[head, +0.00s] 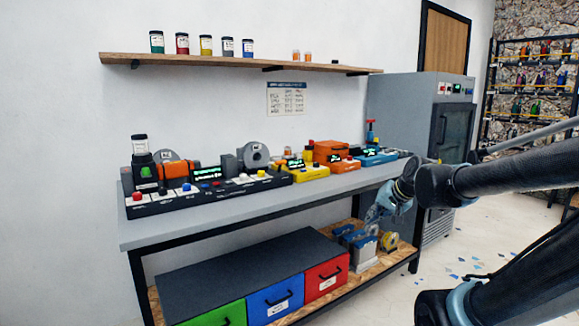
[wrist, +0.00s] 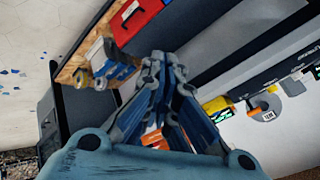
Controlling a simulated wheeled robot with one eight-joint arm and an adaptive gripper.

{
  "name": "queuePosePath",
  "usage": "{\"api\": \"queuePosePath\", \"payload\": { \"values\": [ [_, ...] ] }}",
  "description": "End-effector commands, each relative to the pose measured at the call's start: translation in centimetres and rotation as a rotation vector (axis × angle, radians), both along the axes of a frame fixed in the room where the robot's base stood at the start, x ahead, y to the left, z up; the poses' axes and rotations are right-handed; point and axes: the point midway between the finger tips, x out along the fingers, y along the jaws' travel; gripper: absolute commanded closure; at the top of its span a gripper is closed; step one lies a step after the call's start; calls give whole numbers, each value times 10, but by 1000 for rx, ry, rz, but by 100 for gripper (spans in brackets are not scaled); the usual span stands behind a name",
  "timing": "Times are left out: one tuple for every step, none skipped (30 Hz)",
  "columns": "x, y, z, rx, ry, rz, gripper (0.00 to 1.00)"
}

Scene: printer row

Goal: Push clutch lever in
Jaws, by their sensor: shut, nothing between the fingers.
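I cannot pick out a clutch lever for certain; the machines on the bench are small in the head view. My gripper (head: 376,213) is in front of the bench's right part, near tabletop height. In the wrist view its blue fingers (wrist: 163,62) are together and empty. They hide part of an orange machine (wrist: 154,137) behind them.
The grey bench top (head: 230,204) has a bare front strip. A wall shelf (head: 230,62) holds jars. A grey cabinet (head: 405,95) stands right of the bench.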

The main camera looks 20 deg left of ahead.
Motion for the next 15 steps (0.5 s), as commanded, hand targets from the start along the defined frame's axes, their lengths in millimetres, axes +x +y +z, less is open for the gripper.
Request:
{"api": "queuePosePath", "payload": {
  "values": [
    [15, 19, 11, 53, -15, -5, 100],
    [23, 30, 17, 89, -23, -12, 100],
    [34, 44, 25, 138, -32, -22, 100],
    [42, 55, 32, 173, -37, -30, 100],
    [50, 66, 38, 209, -43, -38, 100],
    [60, 80, 46, 258, -48, -49, 100],
    [68, 91, 52, 296, -52, -58, 100],
    [75, 101, 58, 332, -54, -67, 100],
    [84, 116, 65, 381, -56, -79, 100],
    [91, 126, 70, 418, -55, -89, 100],
    [97, 137, 75, 454, -54, -98, 100],
    [106, 150, 81, 503, -50, -112, 100],
    [112, 161, 86, 540, -47, -122, 100],
    [118, 170, 90, 575, -45, -134, 100],
    [125, 183, 95, 620, -38, -147, 100]
  ]
}}
